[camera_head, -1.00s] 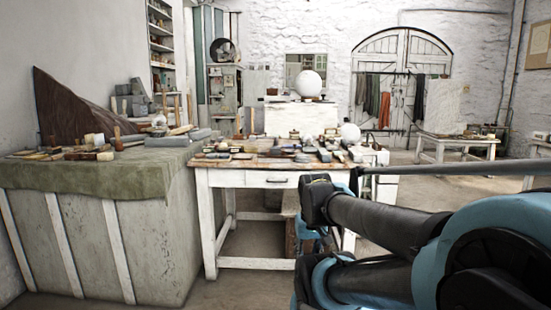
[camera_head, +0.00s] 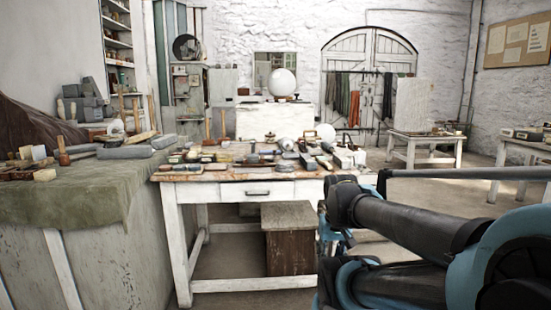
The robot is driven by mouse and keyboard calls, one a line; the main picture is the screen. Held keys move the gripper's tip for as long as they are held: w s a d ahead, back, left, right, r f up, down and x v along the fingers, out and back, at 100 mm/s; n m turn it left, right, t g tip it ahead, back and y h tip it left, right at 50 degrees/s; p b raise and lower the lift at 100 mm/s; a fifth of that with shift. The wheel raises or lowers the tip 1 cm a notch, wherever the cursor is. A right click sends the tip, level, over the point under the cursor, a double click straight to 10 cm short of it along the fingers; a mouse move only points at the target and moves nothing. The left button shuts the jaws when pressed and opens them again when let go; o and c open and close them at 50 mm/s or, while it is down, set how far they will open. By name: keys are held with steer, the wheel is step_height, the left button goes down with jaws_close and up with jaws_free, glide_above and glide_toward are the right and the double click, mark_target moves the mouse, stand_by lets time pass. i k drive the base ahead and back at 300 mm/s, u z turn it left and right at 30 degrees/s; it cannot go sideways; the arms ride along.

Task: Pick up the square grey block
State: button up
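Several grey blocks are in view, and I cannot tell which one is the square grey block. A flat grey block (camera_head: 125,152) lies on the green-draped bench at the left. A smaller grey block (camera_head: 164,142) lies just to its right. A pile of grey blocks (camera_head: 85,98) stands farther back on the same bench. My arm reaches in from the right and bends downward in front of the middle table. I cannot make out my gripper's fingers.
The green-draped bench (camera_head: 75,205) fills the left. A wooden table (camera_head: 215,188) crowded with tools stands in the middle, with a box-like stool (camera_head: 288,240) under it. A white sphere (camera_head: 282,82) stands farther back. Open floor shows at the right, before another table (camera_head: 430,142).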

mark_target(251, 157)
steer(key=z, duration=0.05)
steer(key=i, duration=1.3)
steer(key=u, duration=0.2)
